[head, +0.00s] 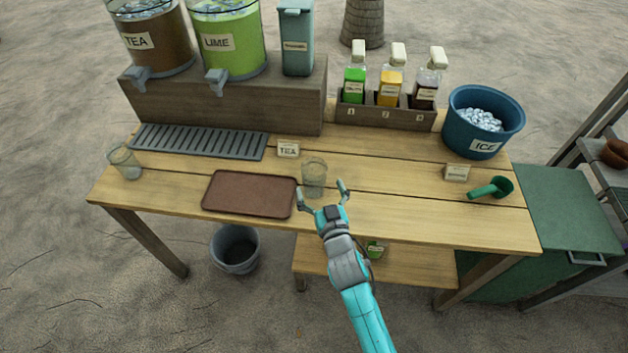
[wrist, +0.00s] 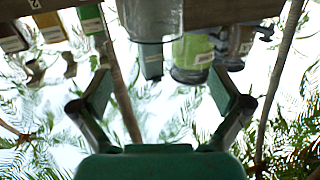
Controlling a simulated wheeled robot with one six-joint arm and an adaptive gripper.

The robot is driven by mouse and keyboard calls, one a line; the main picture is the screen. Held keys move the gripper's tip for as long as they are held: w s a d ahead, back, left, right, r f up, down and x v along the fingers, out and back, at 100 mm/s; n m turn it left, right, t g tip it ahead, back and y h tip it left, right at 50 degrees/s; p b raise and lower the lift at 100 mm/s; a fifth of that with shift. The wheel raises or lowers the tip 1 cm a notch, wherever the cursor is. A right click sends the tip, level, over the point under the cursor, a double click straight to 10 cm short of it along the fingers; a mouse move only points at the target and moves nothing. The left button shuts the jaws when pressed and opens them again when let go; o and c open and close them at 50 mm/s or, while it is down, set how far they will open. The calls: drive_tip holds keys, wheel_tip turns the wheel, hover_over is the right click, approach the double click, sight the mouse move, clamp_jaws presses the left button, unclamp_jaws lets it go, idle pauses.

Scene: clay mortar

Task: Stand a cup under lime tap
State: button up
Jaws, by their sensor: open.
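The lime dispenser (head: 232,58) holds green liquid, and its grey lime tap (head: 216,82) sticks out over the slatted drip tray (head: 200,143). A clear cup (head: 314,177) stands upright on the table, right of the brown tray. A second clear cup (head: 125,163) stands at the table's left end. My gripper (head: 322,190) is open and empty, its fingers spread just in front of the middle cup. In the wrist view, which looks upside down, that cup (wrist: 150,20) shows at the top, beyond the open fingers (wrist: 162,92). No cup stands under the lime tap.
A tea dispenser (head: 150,40) stands left of the lime one. A brown tray (head: 249,194) lies left of the middle cup, with a TEA card (head: 288,150) behind. Bottles, a blue ice bucket (head: 484,122) and a green scoop (head: 491,188) are to the right.

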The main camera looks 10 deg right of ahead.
sight(311, 159)
drive_tip(key=shift+w+f, duration=0.15)
drive_tip(key=shift+w, duration=3.6)
drive_tip(key=c, duration=1.3)
